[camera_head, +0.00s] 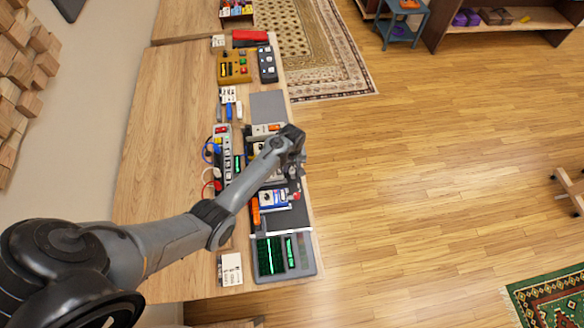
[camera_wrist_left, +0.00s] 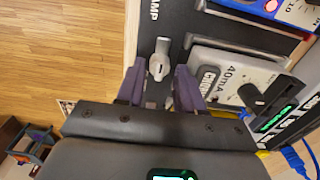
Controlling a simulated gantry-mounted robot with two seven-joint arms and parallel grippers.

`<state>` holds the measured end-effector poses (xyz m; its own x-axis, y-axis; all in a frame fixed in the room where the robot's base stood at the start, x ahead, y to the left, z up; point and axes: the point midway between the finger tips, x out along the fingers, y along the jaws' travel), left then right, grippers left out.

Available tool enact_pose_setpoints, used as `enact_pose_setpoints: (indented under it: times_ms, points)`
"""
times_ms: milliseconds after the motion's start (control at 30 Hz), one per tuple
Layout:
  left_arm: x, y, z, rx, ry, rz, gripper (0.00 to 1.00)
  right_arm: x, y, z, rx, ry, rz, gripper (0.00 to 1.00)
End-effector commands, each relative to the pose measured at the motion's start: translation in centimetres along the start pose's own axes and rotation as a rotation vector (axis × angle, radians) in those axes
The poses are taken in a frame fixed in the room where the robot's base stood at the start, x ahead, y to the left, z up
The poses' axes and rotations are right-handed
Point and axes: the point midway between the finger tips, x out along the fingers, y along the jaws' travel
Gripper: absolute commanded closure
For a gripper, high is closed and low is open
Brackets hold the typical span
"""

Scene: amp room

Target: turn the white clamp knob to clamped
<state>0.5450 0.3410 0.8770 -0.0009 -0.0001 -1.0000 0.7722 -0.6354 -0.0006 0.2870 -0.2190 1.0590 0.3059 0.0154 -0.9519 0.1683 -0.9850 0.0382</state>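The white clamp knob (camera_wrist_left: 160,60) shows in the left wrist view on a dark panel, below the printed letters "AMP". Its narrow lower end points down between my fingers. My left gripper (camera_wrist_left: 160,88) is open, with its two purple fingers on either side of the knob's lower end. I cannot tell whether either finger touches it. In the head view my left gripper (camera_head: 294,170) is over the right edge of the bench, and my arm and wrist hide the knob there. My right gripper is not in view.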

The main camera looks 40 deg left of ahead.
Motion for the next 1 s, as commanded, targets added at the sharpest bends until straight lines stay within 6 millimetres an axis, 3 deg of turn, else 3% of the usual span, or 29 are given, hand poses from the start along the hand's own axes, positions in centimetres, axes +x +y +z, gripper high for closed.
enact_pose_setpoints:
  times_ms: [467, 700, 1000]
  points:
    - [1.0, 0.0, -0.03, -0.001, 0.001, 0.001, 0.63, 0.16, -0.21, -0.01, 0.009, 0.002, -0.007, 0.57]
    - [1.0, 0.0, -0.01, -0.001, 0.001, 0.001, 1.0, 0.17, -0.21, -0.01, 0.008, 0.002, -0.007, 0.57]
    - [0.92, -0.01, -0.02, 0.026, 0.0, 0.0, 1.0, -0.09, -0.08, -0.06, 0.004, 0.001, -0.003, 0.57]
